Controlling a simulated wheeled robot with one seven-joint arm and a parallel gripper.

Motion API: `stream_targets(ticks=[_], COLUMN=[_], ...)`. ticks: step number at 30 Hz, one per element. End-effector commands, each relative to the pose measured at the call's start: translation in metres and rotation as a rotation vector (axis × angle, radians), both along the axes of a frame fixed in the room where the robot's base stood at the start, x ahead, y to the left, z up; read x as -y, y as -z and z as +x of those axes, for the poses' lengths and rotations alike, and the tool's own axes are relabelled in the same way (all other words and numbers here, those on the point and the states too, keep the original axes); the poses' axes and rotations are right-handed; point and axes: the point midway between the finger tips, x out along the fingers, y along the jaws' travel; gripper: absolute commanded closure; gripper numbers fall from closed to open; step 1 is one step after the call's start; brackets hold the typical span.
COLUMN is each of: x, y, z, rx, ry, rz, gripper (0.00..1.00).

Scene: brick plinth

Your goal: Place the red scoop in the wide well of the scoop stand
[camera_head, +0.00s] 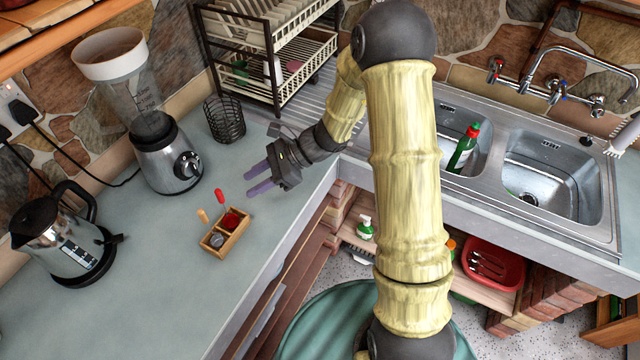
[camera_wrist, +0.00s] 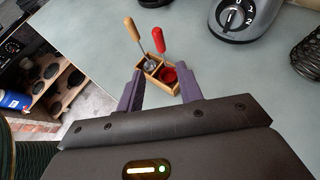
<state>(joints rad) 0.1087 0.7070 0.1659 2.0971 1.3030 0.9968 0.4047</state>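The wooden scoop stand (camera_head: 240,233) sits on the counter; it also shows in the wrist view (camera_wrist: 175,88). The red scoop (camera_head: 232,220) has its bowl in the stand's right-hand compartment, with its red handle sticking up; it also shows in the wrist view (camera_wrist: 158,40). A scoop with a tan handle and grey bowl (camera_head: 216,240) is in the left-hand compartment. The right compartment looks the larger; how deep the red bowl sits is unclear. My gripper (camera_head: 251,183) is open and empty, above and right of the stand, its purple fingers (camera_wrist: 160,80) pointing towards it.
A blender (camera_head: 172,165) stands behind the stand, and a black wire basket (camera_head: 225,120) is to its right. A kettle (camera_head: 65,240) is at the left. A dish rack (camera_head: 275,50) stands at the back. The counter in front of the stand is clear.

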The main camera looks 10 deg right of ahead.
Motion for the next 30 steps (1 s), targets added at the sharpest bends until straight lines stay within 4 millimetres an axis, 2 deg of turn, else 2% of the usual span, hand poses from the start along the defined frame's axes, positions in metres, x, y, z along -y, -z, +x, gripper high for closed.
stream_targets(ticks=[5, 9, 15, 22, 25, 30], x=[0.022, 0.058, 0.117, 0.171, 0.182, 0.187], y=[-0.004, -0.007, -0.021, -0.047, -0.055, -0.059], z=[-0.030, -0.065, -0.101, -0.120, -0.123, -0.124], rx=[0.119, 0.293, 0.569, 0.885, 0.971, 1.013], ry=[-0.152, -0.376, -0.726, -1.120, -1.230, -1.287], rz=[-0.150, -0.353, -0.627, -0.882, -0.942, -0.968], gripper=[0.64, 0.64, 0.64, 0.64, 0.64, 0.64])
